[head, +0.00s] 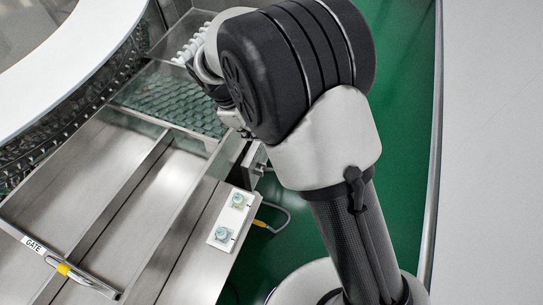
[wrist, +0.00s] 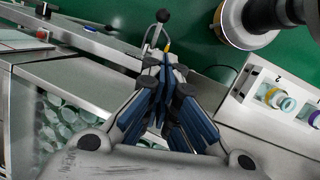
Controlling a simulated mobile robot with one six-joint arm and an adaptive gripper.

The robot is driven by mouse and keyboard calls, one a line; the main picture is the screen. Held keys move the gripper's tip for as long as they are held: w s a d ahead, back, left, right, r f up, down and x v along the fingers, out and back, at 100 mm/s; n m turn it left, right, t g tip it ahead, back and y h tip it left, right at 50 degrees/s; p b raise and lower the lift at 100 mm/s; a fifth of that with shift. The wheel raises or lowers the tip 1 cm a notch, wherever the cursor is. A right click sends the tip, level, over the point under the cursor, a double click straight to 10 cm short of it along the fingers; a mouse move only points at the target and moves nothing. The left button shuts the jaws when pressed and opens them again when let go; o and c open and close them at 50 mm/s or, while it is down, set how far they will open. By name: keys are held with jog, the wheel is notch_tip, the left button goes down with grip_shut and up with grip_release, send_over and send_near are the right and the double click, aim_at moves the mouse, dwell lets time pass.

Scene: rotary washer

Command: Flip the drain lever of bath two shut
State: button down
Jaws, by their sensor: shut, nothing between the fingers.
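In the wrist view, a thin metal lever with a black ball knob (wrist: 162,16) stands just beyond my fingertips, on the outer side of the steel tank. I take it to be the drain lever; its lower part is hidden behind my fingers. My gripper (wrist: 168,72) is shut and empty, pointing toward the lever. Whether the fingertips touch it I cannot tell. A bath (wrist: 65,125) with rounded greenish pieces lies left of my gripper; it also shows in the head view (head: 175,98). In the head view my arm hides the lever and most of the gripper.
A white panel marked 2 with capped knobs (wrist: 280,100) sits right of my gripper; a similar panel (head: 234,218) shows in the head view. A gate label (head: 34,244) and a yellow-gripped handle (head: 64,269) are at lower left. Green floor (head: 405,100) lies to the right.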

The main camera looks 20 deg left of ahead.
jog(key=b+x, duration=0.3)
jog(key=x, duration=1.7)
jog(key=shift+d, duration=0.25)
